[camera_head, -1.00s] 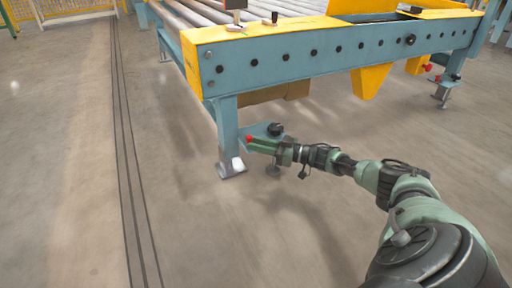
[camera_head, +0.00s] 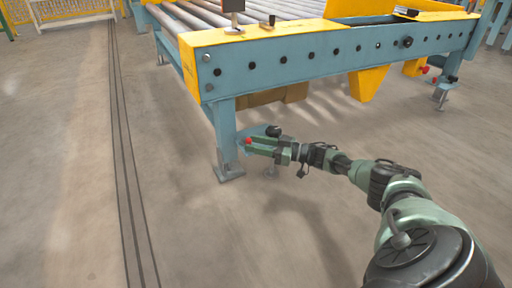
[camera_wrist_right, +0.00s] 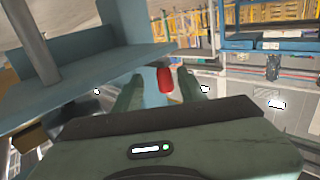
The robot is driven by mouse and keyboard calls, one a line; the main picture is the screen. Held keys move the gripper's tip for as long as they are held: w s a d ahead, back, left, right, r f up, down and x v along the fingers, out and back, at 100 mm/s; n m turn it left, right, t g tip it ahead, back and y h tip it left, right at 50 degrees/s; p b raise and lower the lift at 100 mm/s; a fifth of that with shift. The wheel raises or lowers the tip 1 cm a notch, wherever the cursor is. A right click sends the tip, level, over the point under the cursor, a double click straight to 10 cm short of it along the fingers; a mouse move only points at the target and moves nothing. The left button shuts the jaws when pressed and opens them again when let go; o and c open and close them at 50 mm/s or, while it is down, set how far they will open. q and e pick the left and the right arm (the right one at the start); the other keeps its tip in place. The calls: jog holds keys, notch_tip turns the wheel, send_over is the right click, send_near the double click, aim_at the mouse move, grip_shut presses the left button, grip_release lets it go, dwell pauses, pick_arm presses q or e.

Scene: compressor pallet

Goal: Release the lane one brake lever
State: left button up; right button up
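A brake lever with a red knob (camera_head: 248,141) is low beside the left front leg of the blue and yellow roller conveyor (camera_head: 300,62). My right gripper (camera_head: 255,147) is at the knob, below the conveyor's front beam. In the right wrist view the red knob (camera_wrist_right: 165,80) shows between the two green fingers (camera_wrist_right: 160,84), with a visible gap beside it. The gripper is open; contact with the knob cannot be told. The lever's shaft is mostly hidden. My left gripper is not in view.
A blue plate (camera_wrist_right: 95,65) and the conveyor leg (camera_head: 226,140) are close to the gripper. Another red knob (camera_head: 425,70) is by the conveyor's right end. A yellow bracket (camera_head: 369,82) hangs under the beam. The floor (camera_head: 180,230) at left and in front is clear.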

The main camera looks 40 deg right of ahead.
jog(key=shift+a+f, duration=0.1)
jog(key=shift+f, duration=0.1)
jog(key=shift+s, duration=0.1)
jog(key=p+v, duration=0.3)
jog(key=v, duration=0.4)
jog(key=shift+s+d, duration=0.25)
jog(key=shift+s, duration=0.05)
